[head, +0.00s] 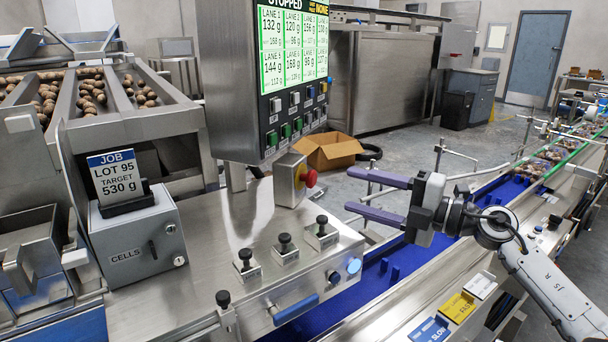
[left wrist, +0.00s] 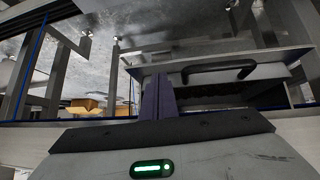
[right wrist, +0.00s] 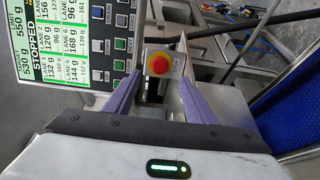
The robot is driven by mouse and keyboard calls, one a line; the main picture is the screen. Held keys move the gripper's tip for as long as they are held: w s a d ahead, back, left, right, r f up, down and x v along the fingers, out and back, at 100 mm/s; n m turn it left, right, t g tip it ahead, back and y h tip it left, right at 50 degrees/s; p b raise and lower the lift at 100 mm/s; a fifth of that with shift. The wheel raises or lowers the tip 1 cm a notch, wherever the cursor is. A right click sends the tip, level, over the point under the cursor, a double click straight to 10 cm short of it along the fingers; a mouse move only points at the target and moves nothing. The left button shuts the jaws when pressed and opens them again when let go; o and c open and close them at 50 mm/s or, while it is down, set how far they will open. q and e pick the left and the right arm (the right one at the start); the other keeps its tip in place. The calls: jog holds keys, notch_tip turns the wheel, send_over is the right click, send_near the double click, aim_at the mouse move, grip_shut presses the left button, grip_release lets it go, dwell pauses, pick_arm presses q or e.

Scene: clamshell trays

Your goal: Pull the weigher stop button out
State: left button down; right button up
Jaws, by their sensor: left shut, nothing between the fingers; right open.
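The weigher stop button is a red mushroom knob (head: 308,177) on a yellow-faced grey box (head: 289,180) beside the lane display. It faces right in the head view. My right gripper (head: 362,196) is open and empty, its purple fingers pointing at the button from the right, with a gap between. In the right wrist view the red button (right wrist: 159,63) shows ahead, between the two fingers (right wrist: 157,85). My left gripper is outside the head view. In the left wrist view its purple fingers (left wrist: 158,97) are together with nothing between them.
The lane display (head: 270,80) reads STOPPED and carries rows of buttons beneath. Several black knobs (head: 285,243) rise from the steel deck below the stop box. A blue conveyor (head: 385,270) runs under my right arm. An open cardboard box (head: 328,151) lies on the floor behind.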

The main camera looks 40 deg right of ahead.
aim_at(314, 180)
jog(key=x, duration=0.8)
jog(key=shift+a, duration=0.1)
jog(key=shift+w+a, duration=0.2)
jog(key=shift+w, duration=0.4)
pick_arm(q)
jog(key=shift+s+f, duration=0.1)
jog(key=shift+s, duration=0.4)
jog(key=shift+w, duration=0.15)
